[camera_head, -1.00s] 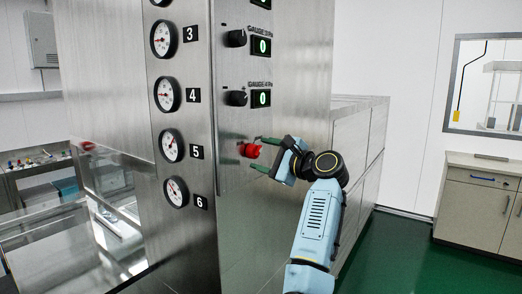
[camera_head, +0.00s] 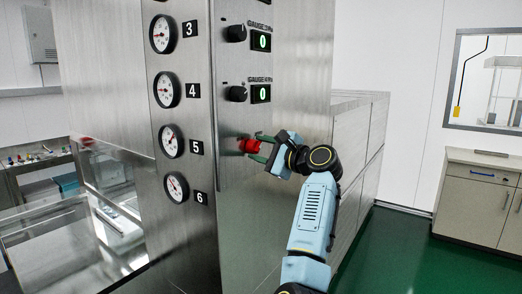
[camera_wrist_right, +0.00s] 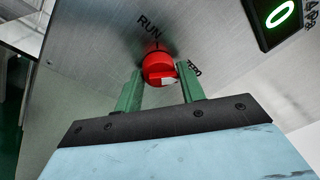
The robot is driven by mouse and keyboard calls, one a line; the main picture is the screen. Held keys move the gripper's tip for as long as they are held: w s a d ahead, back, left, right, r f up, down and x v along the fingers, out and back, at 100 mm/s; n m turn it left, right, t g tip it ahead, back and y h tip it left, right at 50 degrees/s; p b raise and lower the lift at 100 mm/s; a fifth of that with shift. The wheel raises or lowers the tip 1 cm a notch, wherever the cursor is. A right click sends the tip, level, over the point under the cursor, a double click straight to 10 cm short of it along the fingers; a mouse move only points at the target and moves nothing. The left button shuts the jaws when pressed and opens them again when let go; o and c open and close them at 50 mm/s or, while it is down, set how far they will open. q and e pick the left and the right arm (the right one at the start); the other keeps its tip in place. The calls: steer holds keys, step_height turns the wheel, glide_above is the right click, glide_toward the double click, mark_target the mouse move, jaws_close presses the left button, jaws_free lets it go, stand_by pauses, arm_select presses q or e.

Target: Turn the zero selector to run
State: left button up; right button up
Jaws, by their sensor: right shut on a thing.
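The red zero selector (camera_head: 248,146) sits on the steel panel, low beside gauges 5 and 6. In the right wrist view the red selector (camera_wrist_right: 157,62) has a white patch on its front. The word RUN is printed at its upper left, and a partly hidden label shows at its lower right. My right gripper (camera_head: 262,146) comes from the right with its green fingers at the selector. In the wrist view the right gripper (camera_wrist_right: 160,82) has one finger on each side of the selector and is shut on it. My left gripper is not in view.
Above the selector are black knobs (camera_head: 236,94) with green displays (camera_head: 261,93) reading 0. Round gauges (camera_head: 172,140) line the panel's left face. A cabinet (camera_head: 478,200) stands at the far right, with clear green floor before it.

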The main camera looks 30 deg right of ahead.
steer(key=shift+f, duration=0.25)
steer(key=n+b, duration=0.2)
steer(key=n, duration=0.1)
steer(key=n+b, duration=0.2)
steer(key=n, duration=0.1)
steer(key=n+y+b, duration=0.1)
steer(key=n+b, duration=0.1)
steer(key=n, duration=0.1)
steer(key=shift+f+n+t+b, duration=0.3)
steer(key=shift+f+t, duration=0.05)
steer(key=shift+t, duration=0.05)
steer(key=n+y+b, duration=0.1)
steer(key=n+b, duration=0.2)
steer(key=n, duration=0.2)
steer(key=shift+d+r+n+y+b, duration=0.15)
steer(key=shift+n+b, duration=0.4)
steer(key=shift+n, duration=0.6)
steer(key=shift+a+n+y+b, duration=0.15)
steer(key=shift+n+b, duration=0.4)
steer(key=shift+n, duration=0.6)
steer(key=shift+d+r+n, duration=0.1)
steer(key=shift+n, duration=0.2)
